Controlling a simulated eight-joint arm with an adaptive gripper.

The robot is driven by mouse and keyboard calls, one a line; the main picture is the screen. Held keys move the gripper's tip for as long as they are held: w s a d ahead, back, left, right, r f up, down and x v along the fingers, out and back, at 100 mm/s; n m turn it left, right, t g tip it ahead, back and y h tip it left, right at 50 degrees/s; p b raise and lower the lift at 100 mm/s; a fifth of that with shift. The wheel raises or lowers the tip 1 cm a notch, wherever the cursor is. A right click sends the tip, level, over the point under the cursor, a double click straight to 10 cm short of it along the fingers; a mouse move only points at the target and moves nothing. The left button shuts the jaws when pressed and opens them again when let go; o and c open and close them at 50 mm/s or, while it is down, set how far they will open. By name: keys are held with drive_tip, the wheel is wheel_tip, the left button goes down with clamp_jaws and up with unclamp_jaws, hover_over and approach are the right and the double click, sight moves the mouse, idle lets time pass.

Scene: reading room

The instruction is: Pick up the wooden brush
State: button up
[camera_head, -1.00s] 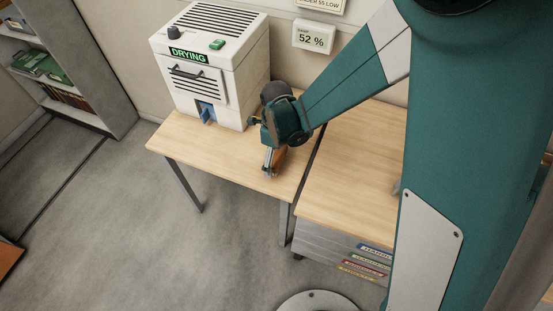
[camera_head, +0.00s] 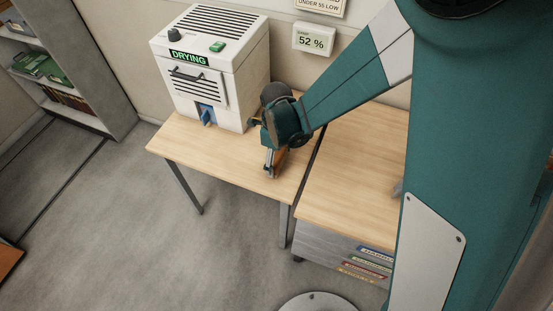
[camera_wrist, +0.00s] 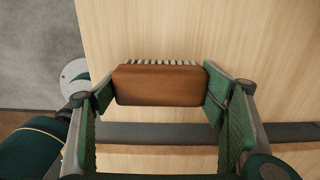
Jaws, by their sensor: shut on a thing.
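The wooden brush (camera_wrist: 160,85) is a brown block with a row of pale bristles along its far edge in the wrist view. My gripper (camera_wrist: 160,92) has a green-padded finger at each end of the block and is shut on it. In the head view my gripper (camera_head: 270,168) is low over the light wooden table (camera_head: 220,157), near its right end. The brush (camera_head: 281,157) shows there only as a small brown patch, partly hidden by the gripper. I cannot tell whether it touches the tabletop.
A white drying cabinet (camera_head: 233,92) stands at the back left of the table, close to my gripper. A second wooden surface (camera_head: 350,180) with drawers below adjoins on the right, past a dark gap. The table's front left is clear.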

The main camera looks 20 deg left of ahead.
sight(277, 156)
drive_tip(key=shift+r+p, duration=1.05)
drive_tip(key=shift+r, duration=3.8)
